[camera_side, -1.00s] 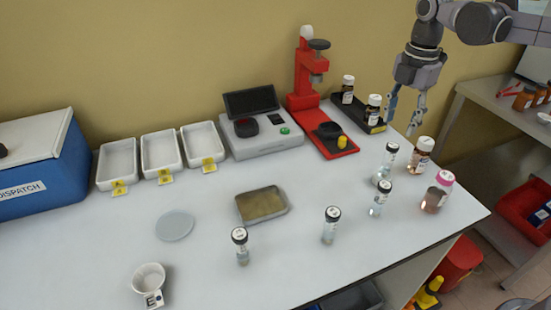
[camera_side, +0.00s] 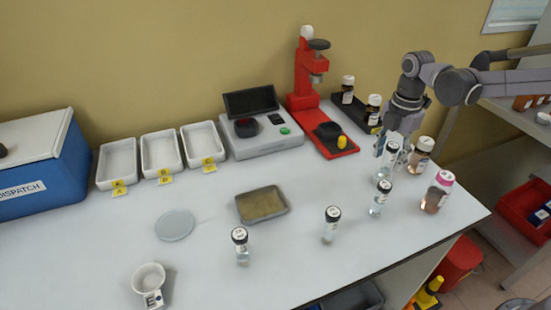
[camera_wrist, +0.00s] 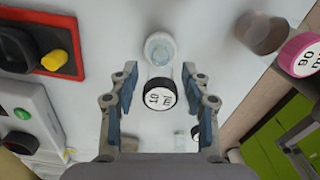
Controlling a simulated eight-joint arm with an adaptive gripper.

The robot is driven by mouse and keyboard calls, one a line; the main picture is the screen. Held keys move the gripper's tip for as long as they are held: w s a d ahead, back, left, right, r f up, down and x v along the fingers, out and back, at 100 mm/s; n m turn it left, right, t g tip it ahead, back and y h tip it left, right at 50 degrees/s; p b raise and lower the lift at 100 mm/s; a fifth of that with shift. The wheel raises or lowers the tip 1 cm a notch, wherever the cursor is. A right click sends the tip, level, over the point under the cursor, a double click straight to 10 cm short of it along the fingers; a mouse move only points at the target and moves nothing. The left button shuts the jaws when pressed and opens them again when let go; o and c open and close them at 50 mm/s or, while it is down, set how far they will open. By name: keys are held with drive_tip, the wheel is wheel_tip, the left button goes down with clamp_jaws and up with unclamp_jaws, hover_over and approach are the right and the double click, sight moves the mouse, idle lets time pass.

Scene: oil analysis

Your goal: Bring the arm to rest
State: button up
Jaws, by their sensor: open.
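My gripper (camera_side: 387,145) is open and points down at the right part of the bench. It is at a clear vial (camera_side: 384,170) with a black cap, which stands upright. In the wrist view, the open fingers of my gripper (camera_wrist: 159,75) lie on either side of the vial's black lettered cap (camera_wrist: 160,97), with a gap on both sides. The vial's clear body (camera_wrist: 160,48) shows beyond the cap. I cannot tell how far the fingertips are above or around the vial.
A brown bottle (camera_side: 419,160) and a pink-capped bottle (camera_side: 437,195) stand close on the right. Other black-capped vials (camera_side: 331,225) stand in front. A red press (camera_side: 304,75), a scale (camera_side: 262,142), white trays (camera_side: 117,162) and a blue dispatch box (camera_side: 40,185) line the back.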

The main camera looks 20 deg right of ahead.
drive_tip(key=shift+f, duration=0.9)
drive_tip(key=shift+r, duration=0.15)
wheel_tip(320, 180, up, 12)
drive_tip(key=shift+r, duration=0.1)
wheel_tip(320, 180, down, 13)
drive_tip(key=shift+r, duration=0.2)
drive_tip(key=r, duration=0.4)
drive_tip(key=shift+s+d+r, duration=0.15)
drive_tip(key=shift+d+r, duration=0.1)
drive_tip(key=shift+r, duration=0.15)
drive_tip(key=shift+s+d+r, duration=0.25)
drive_tip(key=shift+d+r, duration=0.05)
drive_tip(key=shift+d, duration=0.1)
